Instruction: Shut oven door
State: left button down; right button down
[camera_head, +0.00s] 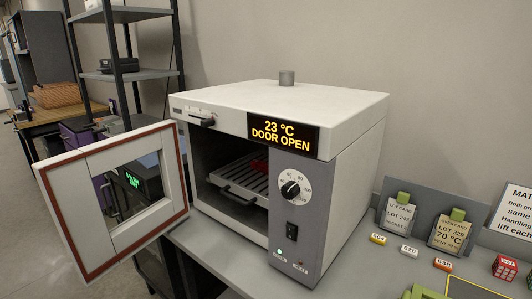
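The oven (335,125) is a white box with a grey control panel and stands on the grey bench. Its display (283,133) reads 23 °C, DOOR OPEN. The oven door (68,210) is swung wide open to the left, with a window and a red-brown seal on the side facing me. The oven opening shows a slatted rack (240,180) with a red item (260,165) at the back, partly hidden. A black handle (208,122) sits on the front above the opening.
Card holders (449,234) and small coloured labelled blocks (409,250) stand on the bench right of the oven. A red cube (504,268) sits near the right edge. Black-framed shelves (128,73) stand behind the door at left.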

aim_at(65, 181)
jog(key=z, duration=0.35)
jog(key=j+z, duration=0.3)
jog(key=j, duration=0.15)
jog(key=j+z, duration=0.3)
jog(key=j, duration=0.15)
jog(key=j+z, duration=0.25)
jog(key=j, duration=1.2)
jog(key=k+j, duration=0.15)
jog(key=j, duration=0.9)
jog(key=k+j, duration=0.15)
jog(key=j, duration=0.4)
jog(key=z, duration=0.05)
